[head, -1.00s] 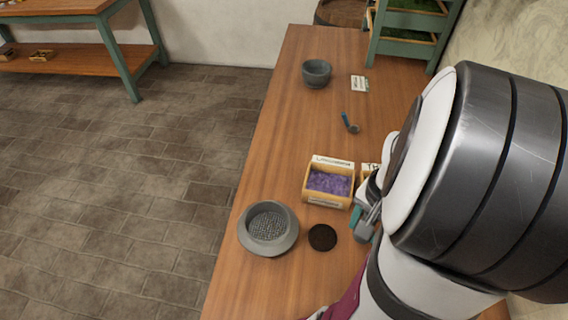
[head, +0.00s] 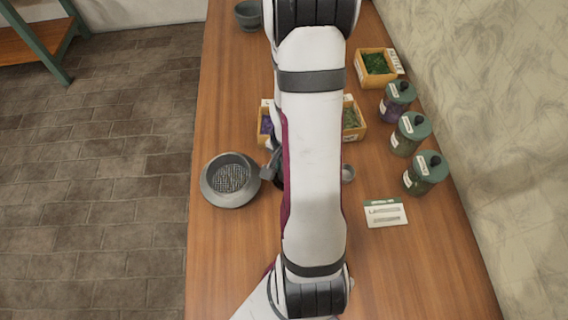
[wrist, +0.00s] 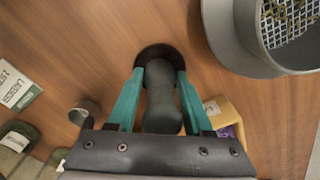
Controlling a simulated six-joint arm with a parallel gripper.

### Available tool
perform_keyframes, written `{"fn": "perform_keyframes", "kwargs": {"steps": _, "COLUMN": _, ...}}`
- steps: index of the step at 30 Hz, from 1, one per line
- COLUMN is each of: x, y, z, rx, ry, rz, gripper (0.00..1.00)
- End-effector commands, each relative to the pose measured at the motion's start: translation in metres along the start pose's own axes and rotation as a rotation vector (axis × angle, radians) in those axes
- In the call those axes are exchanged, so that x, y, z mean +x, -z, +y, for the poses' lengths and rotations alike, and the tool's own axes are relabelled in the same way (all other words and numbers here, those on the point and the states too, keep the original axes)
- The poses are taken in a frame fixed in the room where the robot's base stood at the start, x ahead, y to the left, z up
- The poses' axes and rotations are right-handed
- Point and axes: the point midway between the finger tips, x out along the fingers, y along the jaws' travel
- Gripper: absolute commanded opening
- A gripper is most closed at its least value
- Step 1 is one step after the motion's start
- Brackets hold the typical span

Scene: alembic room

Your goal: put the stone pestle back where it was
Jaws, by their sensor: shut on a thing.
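The stone pestle (wrist: 162,100) is dark grey, between the teal fingers of my gripper (wrist: 155,95) in the wrist view. My gripper is shut on it. The pestle's far end is over a dark round disc (wrist: 150,50) on the table; I cannot tell whether they touch. In the head view my arm covers the pestle and most of the gripper, with only a little of the gripper (head: 270,172) showing beside the sieve. A grey stone mortar (head: 249,15) stands at the far end of the table.
A grey sieve bowl (head: 229,180) stands close to the left of my gripper. The near right table (head: 420,275) is clear.

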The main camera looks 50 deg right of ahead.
Motion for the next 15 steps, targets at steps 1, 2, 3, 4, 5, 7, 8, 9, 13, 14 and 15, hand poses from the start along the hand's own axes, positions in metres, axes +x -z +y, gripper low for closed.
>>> {"fn": "perform_keyframes", "kwargs": {"steps": 1, "x": -0.0005, "y": 0.0003, "z": -0.0001, "rx": 0.0, "ry": 0.001, "rz": 0.001, "gripper": 0.0}}
{"fn": "perform_keyframes", "kwargs": {"steps": 2, "x": -0.0005, "y": 0.0003, "z": -0.0001, "rx": 0.0, "ry": 0.001, "rz": 0.001, "gripper": 0.0}}
{"fn": "perform_keyframes", "kwargs": {"steps": 3, "x": -0.0006, "y": 0.0003, "z": -0.0001, "rx": 0.0, "ry": 0.001, "rz": 0.001, "gripper": 0.0}}
{"fn": "perform_keyframes", "kwargs": {"steps": 4, "x": -0.0004, "y": 0.0002, "z": 0.0, "rx": 0.0, "ry": 0.0, "rz": 0.0, "gripper": 0.0}}
{"fn": "perform_keyframes", "kwargs": {"steps": 5, "x": 0.0002, "y": 0.0002, "z": 0.0, "rx": 0.0, "ry": 0.0, "rz": 0.0, "gripper": 0.0}}
{"fn": "perform_keyframes", "kwargs": {"steps": 7, "x": 0.0024, "y": 0.0, "z": 0.0002, "rx": 0.0, "ry": 0.0, "rz": -0.001, "gripper": 0.0}}
{"fn": "perform_keyframes", "kwargs": {"steps": 8, "x": 0.002, "y": 0.0001, "z": 0.0002, "rx": 0.0, "ry": 0.0, "rz": 0.0, "gripper": 0.56}}
{"fn": "perform_keyframes", "kwargs": {"steps": 9, "x": 0.0019, "y": 0.0001, "z": 0.0002, "rx": -0.001, "ry": 0.0, "rz": 0.0, "gripper": 0.63}}
{"fn": "perform_keyframes", "kwargs": {"steps": 13, "x": 0.0018, "y": 0.0001, "z": 0.0002, "rx": -0.001, "ry": 0.0, "rz": 0.0, "gripper": 0.81}}
{"fn": "perform_keyframes", "kwargs": {"steps": 14, "x": 0.0018, "y": 0.0002, "z": 0.0002, "rx": -0.001, "ry": 0.0, "rz": 0.0, "gripper": 0.81}}
{"fn": "perform_keyframes", "kwargs": {"steps": 15, "x": 0.0017, "y": 0.0002, "z": 0.0002, "rx": -0.001, "ry": 0.0, "rz": 0.0, "gripper": 0.81}}
